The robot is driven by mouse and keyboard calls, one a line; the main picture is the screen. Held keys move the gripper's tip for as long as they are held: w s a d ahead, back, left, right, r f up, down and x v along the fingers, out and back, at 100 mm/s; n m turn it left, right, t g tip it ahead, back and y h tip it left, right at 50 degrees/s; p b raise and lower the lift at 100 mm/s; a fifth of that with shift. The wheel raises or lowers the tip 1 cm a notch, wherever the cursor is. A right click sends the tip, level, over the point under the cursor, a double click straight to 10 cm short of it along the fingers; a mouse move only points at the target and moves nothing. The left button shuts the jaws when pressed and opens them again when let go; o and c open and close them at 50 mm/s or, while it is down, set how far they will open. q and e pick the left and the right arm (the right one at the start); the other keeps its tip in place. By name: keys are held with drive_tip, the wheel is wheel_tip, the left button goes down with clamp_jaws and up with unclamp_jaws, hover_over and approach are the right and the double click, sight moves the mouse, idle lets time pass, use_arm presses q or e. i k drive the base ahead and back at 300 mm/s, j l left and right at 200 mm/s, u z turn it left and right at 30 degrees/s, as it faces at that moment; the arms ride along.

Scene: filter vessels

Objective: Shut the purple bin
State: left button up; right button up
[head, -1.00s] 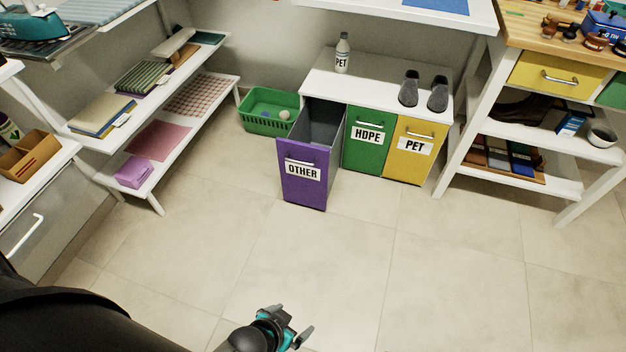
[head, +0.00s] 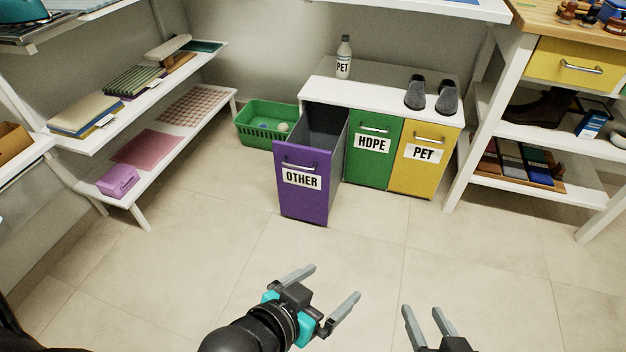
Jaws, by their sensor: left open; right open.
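The purple bin (head: 301,203) is a drawer-like bin with an "OTHER" label and a bar handle. It is pulled out from the white cabinet, with its grey inside showing from above. My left gripper (head: 328,288) is open and empty, in front of the purple bin and apart from it, at the lower middle of the head view. My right gripper (head: 422,312) is open and empty at the bottom edge, to the right of the left one; part of it is cut off.
The green HDPE bin (head: 372,165) and yellow PET bin (head: 420,178) are shut beside it. A green basket (head: 262,135) stands on the floor to the left. A bottle (head: 344,58) and dark shoes (head: 430,95) are on the cabinet top. The floor in front is clear.

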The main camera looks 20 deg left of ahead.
sight(309, 166)
drive_tip(key=i+u, duration=0.4)
drive_tip(key=i, duration=0.35)
drive_tip(key=i+l+u, duration=0.15)
drive_tip(key=i+u, duration=0.25)
drive_tip(key=i, duration=0.4)
